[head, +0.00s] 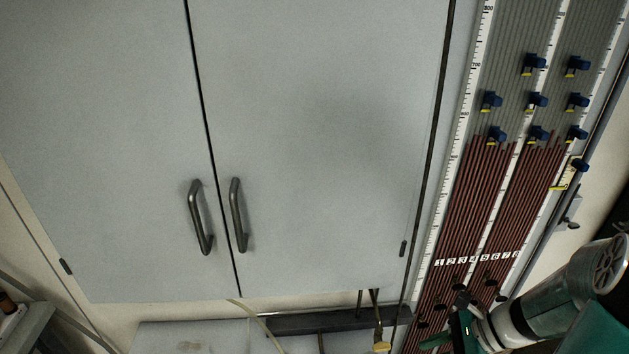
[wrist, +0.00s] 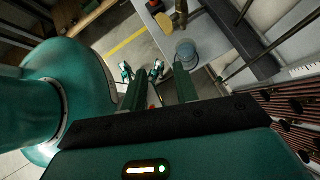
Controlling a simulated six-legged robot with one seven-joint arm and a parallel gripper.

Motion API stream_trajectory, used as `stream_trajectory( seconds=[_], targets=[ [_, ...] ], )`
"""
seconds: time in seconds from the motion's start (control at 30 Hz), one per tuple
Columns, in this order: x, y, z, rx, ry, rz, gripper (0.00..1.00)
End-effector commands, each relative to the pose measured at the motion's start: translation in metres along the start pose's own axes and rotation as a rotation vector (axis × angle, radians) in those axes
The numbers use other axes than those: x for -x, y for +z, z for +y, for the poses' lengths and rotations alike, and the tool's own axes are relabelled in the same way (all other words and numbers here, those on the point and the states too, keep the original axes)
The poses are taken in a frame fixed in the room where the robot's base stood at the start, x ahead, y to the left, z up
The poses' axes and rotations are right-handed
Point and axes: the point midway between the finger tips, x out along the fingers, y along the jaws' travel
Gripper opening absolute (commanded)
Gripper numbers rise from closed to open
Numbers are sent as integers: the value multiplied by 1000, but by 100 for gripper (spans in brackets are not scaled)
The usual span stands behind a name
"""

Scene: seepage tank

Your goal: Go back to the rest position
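My gripper (head: 449,320) is at the lower right of the head view, in front of the lower part of the manometer panel. In the wrist view its two green fingers (wrist: 160,85) stand apart with a gap between them. I see nothing held between them; the floor shows through the gap. My arm reaches in from the lower right corner of the head view.
A grey double-door cabinet (head: 320,130) with two dark handles is shut. The manometer panel (head: 490,200) beside it carries brown-filled tubes, white scales and several blue clips. The wrist view shows a bucket (wrist: 186,52) and a yellow floor line (wrist: 128,42).

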Motion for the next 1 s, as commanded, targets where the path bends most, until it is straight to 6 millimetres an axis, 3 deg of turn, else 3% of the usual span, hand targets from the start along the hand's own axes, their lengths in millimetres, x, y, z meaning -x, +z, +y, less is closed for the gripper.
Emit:
stream_trajectory(
  seconds=[0.1, 0.7, 0.83, 1.0],
  targets=[
    [4, 32, 10, 281, 49, 147, 30],
    [50, 163, 66, 1646, 224, 770, 30],
    [61, 183, 77, 1863, 232, 873, 30],
    [68, 194, 84, 1981, 236, 934, 30]
  ],
)
